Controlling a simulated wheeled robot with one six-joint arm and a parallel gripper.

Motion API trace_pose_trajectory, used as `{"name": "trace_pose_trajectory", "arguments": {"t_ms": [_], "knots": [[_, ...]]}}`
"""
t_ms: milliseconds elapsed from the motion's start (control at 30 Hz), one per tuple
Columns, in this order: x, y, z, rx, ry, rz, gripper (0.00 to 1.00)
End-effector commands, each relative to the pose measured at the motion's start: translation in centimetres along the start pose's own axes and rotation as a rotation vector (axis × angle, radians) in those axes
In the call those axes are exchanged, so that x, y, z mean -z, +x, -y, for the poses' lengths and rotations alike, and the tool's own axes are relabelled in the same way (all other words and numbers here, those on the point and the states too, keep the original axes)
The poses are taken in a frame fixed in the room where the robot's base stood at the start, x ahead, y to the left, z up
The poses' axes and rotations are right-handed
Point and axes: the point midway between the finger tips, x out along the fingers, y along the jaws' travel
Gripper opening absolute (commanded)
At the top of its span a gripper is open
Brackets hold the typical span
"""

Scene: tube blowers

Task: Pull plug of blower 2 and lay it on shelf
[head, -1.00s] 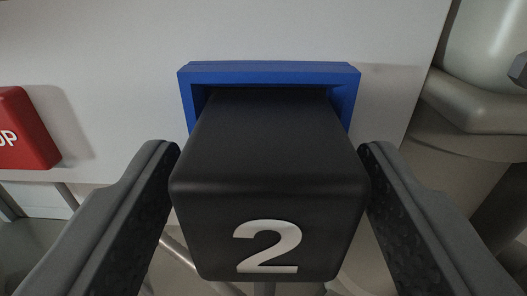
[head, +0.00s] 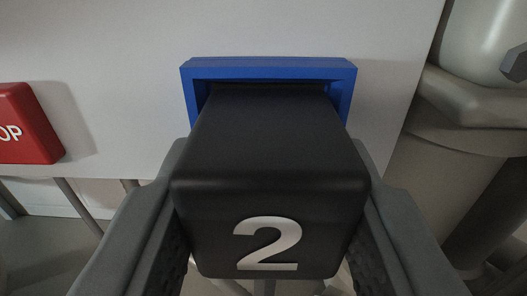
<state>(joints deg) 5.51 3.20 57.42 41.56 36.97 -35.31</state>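The black plug (head: 270,140) with a white 2 on its front face sits in the middle of the head view. Its far end is inside a blue rectangular socket frame (head: 268,68) on the white panel. My gripper (head: 270,190) has one finger on each side of the plug, both reaching forward along its sides. The fingers lie close against the plug's sides with no clear gap, so it looks gripped. The inner finger pads are partly hidden behind the plug. The shelf is not in view.
A red button block (head: 28,124) with white letters, partly cut off, is on the white panel (head: 110,60) at the left. A large beige cylindrical machine part (head: 455,150) stands close at the right. Thin grey legs or pipes show below the panel.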

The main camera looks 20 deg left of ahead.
Motion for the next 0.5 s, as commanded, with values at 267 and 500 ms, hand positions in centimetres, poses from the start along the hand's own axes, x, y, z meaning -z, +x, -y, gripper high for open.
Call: {"name": "trace_pose_trajectory", "arguments": {"t_ms": [267, 500], "knots": [[0.0, -1.1, 0.0, 0.0, 0.0, 0.0, 0.07], [0.1, -2.1, 0.0, 0.0, -0.001, -0.001, 0.07]]}}
